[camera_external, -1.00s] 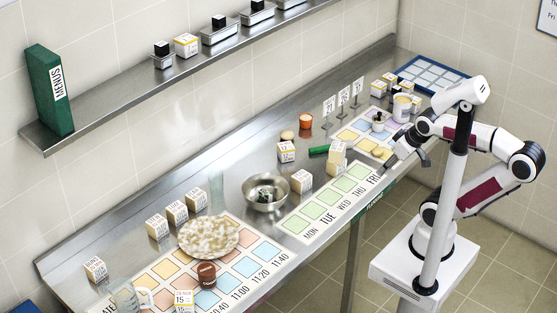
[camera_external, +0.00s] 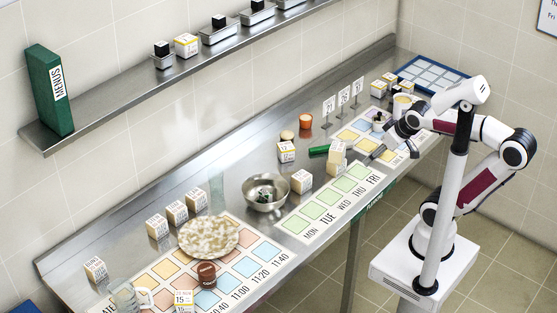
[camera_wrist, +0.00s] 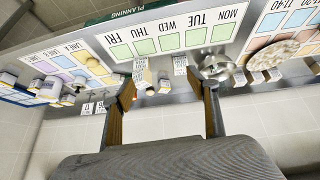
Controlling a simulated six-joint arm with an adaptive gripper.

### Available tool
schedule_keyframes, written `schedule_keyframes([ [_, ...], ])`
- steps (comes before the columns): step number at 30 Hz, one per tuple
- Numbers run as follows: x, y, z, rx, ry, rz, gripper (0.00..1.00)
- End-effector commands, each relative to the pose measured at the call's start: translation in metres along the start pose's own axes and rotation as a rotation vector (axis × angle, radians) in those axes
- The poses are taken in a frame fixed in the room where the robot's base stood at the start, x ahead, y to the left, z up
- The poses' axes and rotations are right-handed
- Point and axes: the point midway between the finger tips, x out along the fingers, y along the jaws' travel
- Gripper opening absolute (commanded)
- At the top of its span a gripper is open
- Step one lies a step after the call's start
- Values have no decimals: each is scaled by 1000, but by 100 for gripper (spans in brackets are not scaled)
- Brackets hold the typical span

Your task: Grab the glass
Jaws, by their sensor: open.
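A clear glass (camera_external: 124,296) stands upright at the front left end of the steel counter, partly over the printed mat. Its see-through body is faint and a pale handle shows on its right. I cannot make it out in the wrist view. My gripper (camera_external: 396,151) is over the far right part of the counter, well away from the glass. In the wrist view, the two fingers of my gripper (camera_wrist: 164,83) are spread apart with nothing between them.
A plate of pale food (camera_external: 208,237) and a brown-red jar (camera_external: 206,274) stand to the right of the glass. A metal bowl (camera_external: 266,192), a green marker (camera_external: 318,150) and several labelled boxes (camera_external: 302,182) lie between. A wall shelf (camera_external: 120,103) runs above the counter.

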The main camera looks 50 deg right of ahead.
Motion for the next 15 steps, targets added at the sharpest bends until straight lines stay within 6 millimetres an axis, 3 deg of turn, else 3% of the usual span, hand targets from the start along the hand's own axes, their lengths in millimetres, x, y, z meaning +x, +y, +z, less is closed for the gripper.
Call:
schedule_keyframes([
  [15,47,8,-130,-56,173,63,59],
])
